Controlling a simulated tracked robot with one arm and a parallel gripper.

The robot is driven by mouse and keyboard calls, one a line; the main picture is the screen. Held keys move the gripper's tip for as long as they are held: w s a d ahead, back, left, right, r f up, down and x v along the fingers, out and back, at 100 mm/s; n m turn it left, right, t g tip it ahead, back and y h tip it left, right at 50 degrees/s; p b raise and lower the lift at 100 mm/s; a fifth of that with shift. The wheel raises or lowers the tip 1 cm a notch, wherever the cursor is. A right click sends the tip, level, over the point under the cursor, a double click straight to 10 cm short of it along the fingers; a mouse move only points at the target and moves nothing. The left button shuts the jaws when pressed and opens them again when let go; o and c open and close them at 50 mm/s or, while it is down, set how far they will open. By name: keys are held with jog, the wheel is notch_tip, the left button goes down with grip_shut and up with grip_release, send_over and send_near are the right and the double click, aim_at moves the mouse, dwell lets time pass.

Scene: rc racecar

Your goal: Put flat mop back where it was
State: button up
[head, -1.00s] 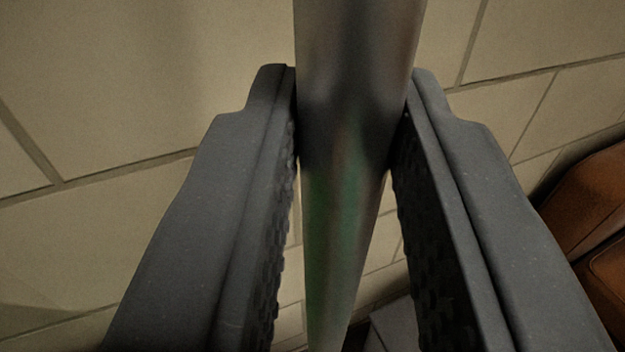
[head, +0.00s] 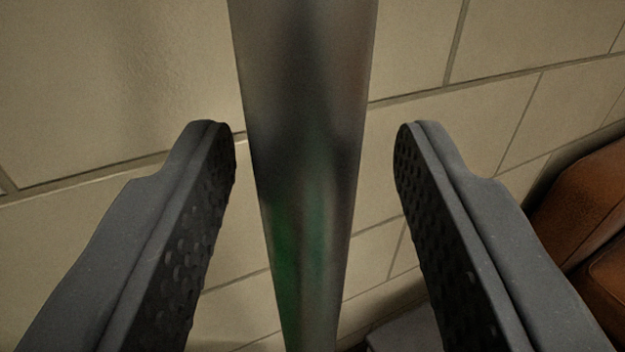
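The flat mop's metal pole (head: 310,130) runs from the top to the bottom of the head view, slightly tilted. It is a shiny grey tube with a green tint low down. My gripper (head: 315,145) is open, with one dark padded finger on each side of the pole. There is a clear gap between the pole and each finger, wider on the right. The mop's head and the pole's upper end are out of view.
A beige block wall (head: 520,110) with dark joints stands behind the pole. A brown leather-like object (head: 590,210) is at the right edge. A small grey flat thing (head: 405,333) shows low, right of the pole.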

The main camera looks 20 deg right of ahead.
jog(key=p+v, duration=0.2)
jog(key=v, duration=1)
jog(key=shift+r, duration=0.1)
jog(key=w+a+r+n+t+y, duration=0.1)
jog(key=w+r+y, duration=0.25)
jog(key=r, duration=1.15)
jog(key=w+a+r+n+t+y, duration=0.15)
jog(key=r+y, duration=0.35)
jog(key=r, duration=0.9)
jog(key=s+d+r+n+g, duration=0.1)
jog(key=s+d+r, duration=0.3)
jog(key=s+r, duration=0.5)
jog(key=s+d+r+n+g, duration=0.1)
jog(key=s+d+r, duration=0.3)
jog(key=s+r, duration=0.5)
jog(key=shift+s+r+n+g+h, duration=0.35)
jog(key=shift+s+r+g+h, duration=0.1)
jog(key=shift+r+g, duration=0.2)
